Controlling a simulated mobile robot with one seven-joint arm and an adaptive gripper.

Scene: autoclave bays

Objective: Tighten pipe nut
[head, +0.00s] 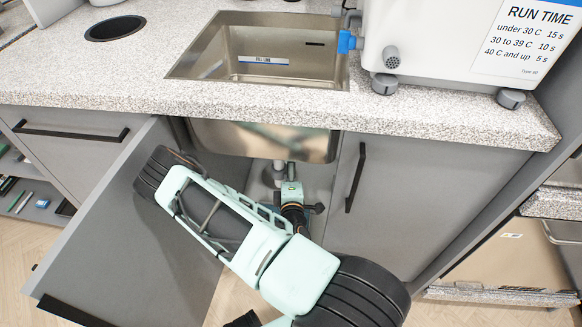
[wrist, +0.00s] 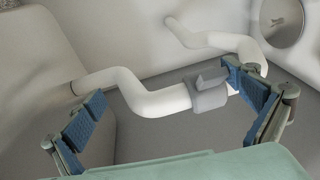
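In the wrist view a white bent pipe (wrist: 150,98) crosses the space under the sink, and a grey winged nut (wrist: 207,92) sits around its right part. My gripper (wrist: 172,115) has its two blue-padded fingers wide apart, one left and one right. The nut lies between the fingers, close to the right one; whether they touch I cannot tell. In the head view my gripper (head: 293,205) is inside the open cabinet below the basin, and the nut is hidden there. A short grey drain piece (head: 280,170) shows under the basin.
The open cabinet door (head: 120,230) stands left of my arm, and a closed door (head: 420,190) is at the right. The steel sink (head: 265,60) and speckled counter (head: 90,90) lie above. A white machine (head: 440,40) stands on the counter. Cabinet walls surround the pipe.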

